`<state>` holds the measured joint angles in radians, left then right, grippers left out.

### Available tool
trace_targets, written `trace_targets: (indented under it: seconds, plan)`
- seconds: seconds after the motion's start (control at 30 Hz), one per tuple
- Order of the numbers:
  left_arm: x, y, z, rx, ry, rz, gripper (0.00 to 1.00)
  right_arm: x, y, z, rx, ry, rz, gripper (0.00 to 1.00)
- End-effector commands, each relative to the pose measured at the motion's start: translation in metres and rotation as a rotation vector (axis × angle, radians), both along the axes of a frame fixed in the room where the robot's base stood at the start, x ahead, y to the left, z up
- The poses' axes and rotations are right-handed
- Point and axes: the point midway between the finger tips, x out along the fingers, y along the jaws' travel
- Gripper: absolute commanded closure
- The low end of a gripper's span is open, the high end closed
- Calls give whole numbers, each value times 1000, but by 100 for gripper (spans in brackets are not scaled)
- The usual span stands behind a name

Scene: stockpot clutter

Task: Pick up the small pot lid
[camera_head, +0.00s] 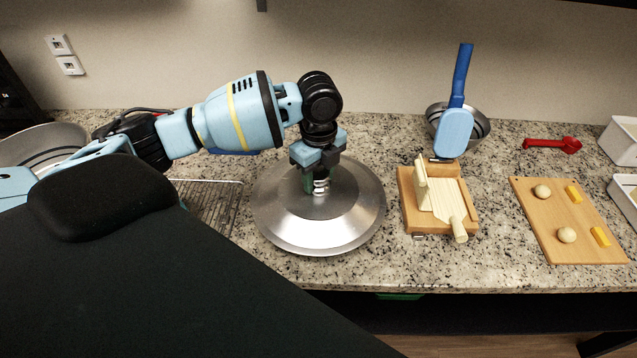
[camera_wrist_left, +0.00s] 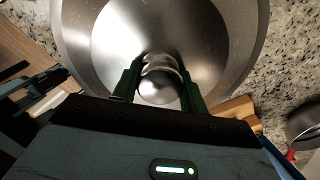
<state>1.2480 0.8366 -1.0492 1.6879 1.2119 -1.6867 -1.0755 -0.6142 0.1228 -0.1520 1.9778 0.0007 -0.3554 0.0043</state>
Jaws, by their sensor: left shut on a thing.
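A round shiny metal pot lid (camera_head: 330,222) lies in the middle of the granite counter in the head view, and it fills the top of the left wrist view (camera_wrist_left: 220,50). My left gripper (camera_head: 320,186) comes down over the middle of the lid. In the left wrist view its two dark green fingers (camera_wrist_left: 160,85) stand on both sides of the lid's metal knob and are shut on it. The lid looks level. I cannot tell whether it touches the counter. My right gripper is not in view.
A wire rack (camera_head: 215,205) lies left of the lid. Right of it are a wooden board (camera_head: 408,200) with pale wooden utensils, a blue-handled utensil (camera_head: 455,125) before a metal bowl (camera_head: 482,128), a red tool (camera_head: 552,144) and a cutting board (camera_head: 560,205) with food pieces.

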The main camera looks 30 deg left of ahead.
Motion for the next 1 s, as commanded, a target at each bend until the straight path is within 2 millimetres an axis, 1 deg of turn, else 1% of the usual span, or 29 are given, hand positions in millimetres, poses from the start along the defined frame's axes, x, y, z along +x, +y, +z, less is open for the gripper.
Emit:
trace_targets:
  seconds: [0.03,0.07,0.4,0.6,0.8,1.0]
  plan:
    - [0,0,11,-1,-6,0,100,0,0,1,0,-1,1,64]
    - [-7,2,8,1,-1,0,100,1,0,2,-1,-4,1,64]
    - [-81,13,15,2,-4,0,100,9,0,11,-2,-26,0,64]
    - [-117,19,18,3,-2,1,100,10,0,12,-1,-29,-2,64]
    - [-143,23,20,1,-2,2,100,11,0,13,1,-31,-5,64]
    - [-156,24,21,0,-2,0,100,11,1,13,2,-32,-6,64]
